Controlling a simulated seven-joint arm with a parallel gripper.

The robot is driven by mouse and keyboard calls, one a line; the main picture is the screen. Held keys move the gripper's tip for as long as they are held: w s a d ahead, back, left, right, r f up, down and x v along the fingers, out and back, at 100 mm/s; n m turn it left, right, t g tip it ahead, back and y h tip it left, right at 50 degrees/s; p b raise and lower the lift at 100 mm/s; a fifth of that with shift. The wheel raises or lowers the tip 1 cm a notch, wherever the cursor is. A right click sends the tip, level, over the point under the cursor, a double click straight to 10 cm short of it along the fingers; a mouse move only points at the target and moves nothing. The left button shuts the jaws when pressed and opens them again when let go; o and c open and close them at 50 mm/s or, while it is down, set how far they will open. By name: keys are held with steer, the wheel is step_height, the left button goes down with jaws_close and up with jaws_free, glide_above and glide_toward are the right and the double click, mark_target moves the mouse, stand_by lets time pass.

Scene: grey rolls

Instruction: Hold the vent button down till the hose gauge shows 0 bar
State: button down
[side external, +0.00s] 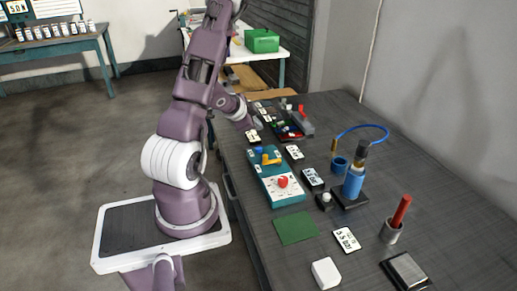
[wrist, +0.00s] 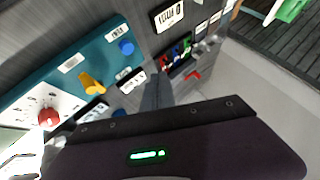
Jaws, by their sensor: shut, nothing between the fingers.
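A pale round button (side external: 325,198) on a small dark block is beside the cylinder's base. A blue knob or button (wrist: 127,47) is on the teal panel (side external: 283,190). I cannot tell which is the vent button. My gripper (wrist: 157,93) is shut and empty, beyond the panel's far end.
The panel has a yellow lever (wrist: 92,85) and a red knob (wrist: 48,118). Several small coloured parts (wrist: 178,52) lie further along the bench. A red rod in a grey cup (side external: 393,229), a white block (side external: 325,273) and a green mat (side external: 296,228) are at the near end.

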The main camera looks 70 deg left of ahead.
mark_target(257, 149)
steer(key=shift+f, duration=3)
steer(key=shift+f, duration=0.1)
steer(key=shift+f, duration=0.3)
steer(key=shift+f, duration=0.5)
stand_by(1.4)
stand_by(1.5)
steer(key=shift+r, duration=0.9)
steer(key=shift+r, duration=0.1)
steer(key=shift+r, duration=2.45)
